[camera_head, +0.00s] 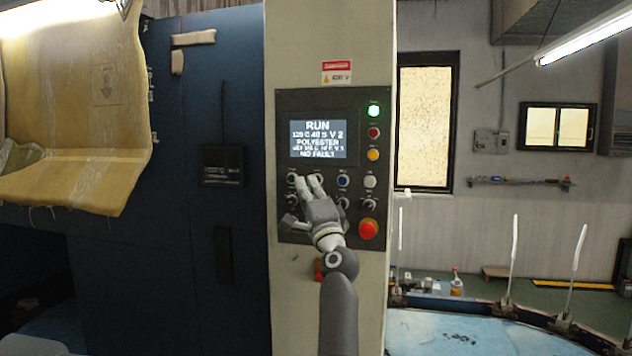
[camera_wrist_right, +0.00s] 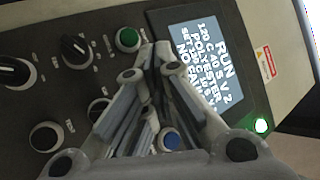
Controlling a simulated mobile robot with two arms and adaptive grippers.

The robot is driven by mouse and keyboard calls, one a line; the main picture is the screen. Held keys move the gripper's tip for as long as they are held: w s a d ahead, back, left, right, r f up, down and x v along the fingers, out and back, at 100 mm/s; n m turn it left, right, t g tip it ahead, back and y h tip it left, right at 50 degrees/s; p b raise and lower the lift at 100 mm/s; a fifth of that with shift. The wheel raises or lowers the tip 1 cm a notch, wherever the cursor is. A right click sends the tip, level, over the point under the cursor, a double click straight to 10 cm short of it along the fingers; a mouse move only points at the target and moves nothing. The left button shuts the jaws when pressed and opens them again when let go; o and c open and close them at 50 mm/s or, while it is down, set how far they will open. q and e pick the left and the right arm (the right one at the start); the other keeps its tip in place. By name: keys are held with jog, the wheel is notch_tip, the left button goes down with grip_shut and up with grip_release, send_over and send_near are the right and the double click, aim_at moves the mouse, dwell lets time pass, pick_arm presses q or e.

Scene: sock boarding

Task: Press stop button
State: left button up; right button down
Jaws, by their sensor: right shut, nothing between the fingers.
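The control panel (camera_head: 331,114) is on a cream column, and its screen (camera_head: 318,140) reads RUN and NO FAULT. Below the screen is a row of push buttons with a green button (camera_head: 292,177), a blue button (camera_head: 343,180) and a white button (camera_head: 370,181). A large red mushroom button (camera_head: 368,228) sits at the lower right. My right gripper (camera_head: 308,184) is shut and empty, its fingertips over the row between green and blue. In the wrist view its fingertips (camera_wrist_right: 156,56) lie beside the green button (camera_wrist_right: 128,39) and hide what is behind them. I cannot tell whether they touch.
Black selector knobs (camera_wrist_right: 75,48) lie below the button row. Lit green, red and amber lamps (camera_head: 373,154) line the panel's right side. A blue cabinet (camera_head: 205,270) with a hanging yellowish sheet (camera_head: 100,110) stands left. A blue round table (camera_head: 460,335) with upright white boards is right.

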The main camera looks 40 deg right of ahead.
jog(key=shift+w+d, duration=0.1)
jog(key=shift+w+d, duration=0.2)
jog(key=shift+d, duration=0.05)
jog(key=shift+w+d+b, duration=0.25)
jog(key=shift+d+b, duration=0.05)
jog(key=shift+b, duration=0.3)
dwell(0.7)
jog(key=shift+a, duration=0.1)
jog(key=shift+s+a+p, duration=0.5)
jog(key=shift+s+p, duration=0.1)
dwell(0.3)
